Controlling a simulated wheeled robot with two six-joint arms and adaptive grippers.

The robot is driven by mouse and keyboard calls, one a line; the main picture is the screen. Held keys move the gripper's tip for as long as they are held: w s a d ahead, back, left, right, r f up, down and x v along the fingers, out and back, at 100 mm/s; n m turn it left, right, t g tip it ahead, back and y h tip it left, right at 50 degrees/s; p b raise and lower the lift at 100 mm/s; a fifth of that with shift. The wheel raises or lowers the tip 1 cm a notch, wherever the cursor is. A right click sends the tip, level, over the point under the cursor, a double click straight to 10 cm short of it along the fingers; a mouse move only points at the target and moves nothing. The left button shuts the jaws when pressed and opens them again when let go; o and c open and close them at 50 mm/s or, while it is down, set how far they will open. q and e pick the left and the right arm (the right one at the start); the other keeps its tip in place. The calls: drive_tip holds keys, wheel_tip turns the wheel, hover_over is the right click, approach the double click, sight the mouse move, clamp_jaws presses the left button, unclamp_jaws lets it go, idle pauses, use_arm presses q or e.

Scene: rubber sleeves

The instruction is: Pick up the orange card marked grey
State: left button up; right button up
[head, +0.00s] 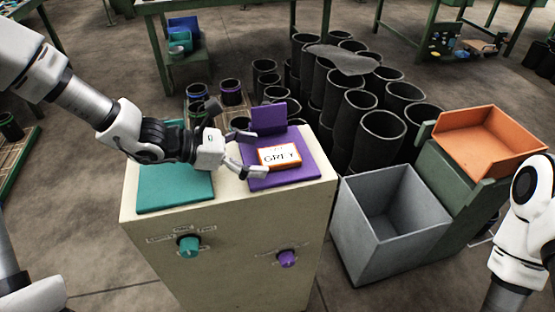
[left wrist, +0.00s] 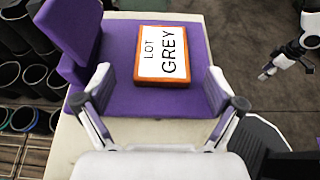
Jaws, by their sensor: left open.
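The orange card (head: 279,156) lies flat on the purple pad (head: 305,172), with a white label reading GREY. In the left wrist view the card (left wrist: 166,57) reads LOT GREY. My left gripper (head: 250,155) is open, at the card's left side in the head view. In the left wrist view its fingers (left wrist: 159,82) are spread wide, with the card ahead of them and nothing between them. My right gripper (left wrist: 287,71) shows small at the upper right of that view, its fingers apart and empty; the head view shows only part of the right arm.
The pad has an upright purple plate (head: 268,118) at its back. A teal pad (head: 175,188) lies to the left on the same cream cabinet (head: 235,240). A grey bin (head: 390,218) and an orange tray (head: 490,138) stand right. Several black sleeves (head: 382,137) stand behind.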

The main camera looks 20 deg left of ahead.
use_arm(q)
drive_tip(key=shift+x, duration=1.05)
drive_tip(key=shift+s+r, duration=0.1)
drive_tip(key=shift+c, duration=1.3)
drive_tip(key=c, duration=1)
